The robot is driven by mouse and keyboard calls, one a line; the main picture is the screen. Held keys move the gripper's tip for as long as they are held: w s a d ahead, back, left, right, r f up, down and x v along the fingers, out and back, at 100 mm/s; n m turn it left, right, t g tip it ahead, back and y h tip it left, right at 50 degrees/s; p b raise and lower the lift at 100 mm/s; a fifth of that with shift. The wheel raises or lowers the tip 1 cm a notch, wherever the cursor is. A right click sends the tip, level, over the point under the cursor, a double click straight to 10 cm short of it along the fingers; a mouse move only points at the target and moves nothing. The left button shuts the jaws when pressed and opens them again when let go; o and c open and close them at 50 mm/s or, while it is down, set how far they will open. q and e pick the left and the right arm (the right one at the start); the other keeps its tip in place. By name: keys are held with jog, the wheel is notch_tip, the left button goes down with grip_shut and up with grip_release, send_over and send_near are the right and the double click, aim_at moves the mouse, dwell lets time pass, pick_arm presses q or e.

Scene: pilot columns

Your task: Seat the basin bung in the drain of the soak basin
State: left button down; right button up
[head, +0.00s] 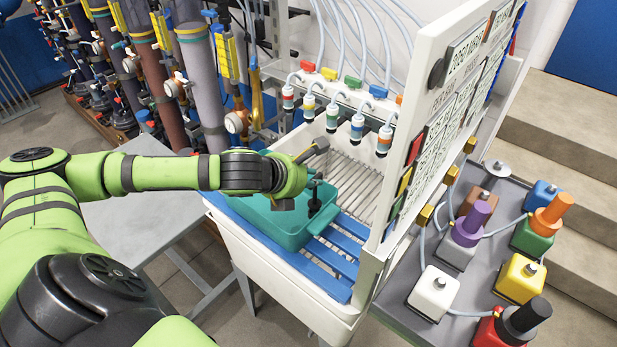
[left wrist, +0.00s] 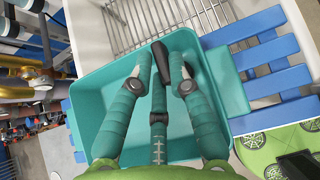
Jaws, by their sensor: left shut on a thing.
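The soak basin (head: 278,225) is a teal tub standing on blue slats in the head view. It also fills the middle of the left wrist view (left wrist: 95,125). My left gripper (head: 306,192) is over the basin, its fingers reaching down inside the rim. It is shut on the basin bung (left wrist: 160,62), a dark elongated piece between the fingertips. I cannot tell whether the bung touches the basin floor. The drain cannot be made out; the gripper and bung cover part of the floor. My right gripper is not in view.
The blue slats (head: 335,262) lie across a white sink with a wire rack (head: 352,185) behind. A white labelled panel (head: 440,110) stands at right. Several coloured bottles (head: 433,293) sit on a grey tray beyond it. Hanging nozzles (head: 333,115) are above the rack.

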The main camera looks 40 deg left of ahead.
aim_at(315, 194)
pick_arm(q)
jog(key=shift+p, duration=0.5)
dwell(0.7)
jog(key=shift+p, duration=0.4)
dwell(0.6)
jog(key=shift+p, duration=0.45)
jog(key=shift+f+b, duration=0.8)
jog(key=shift+f, duration=0.6)
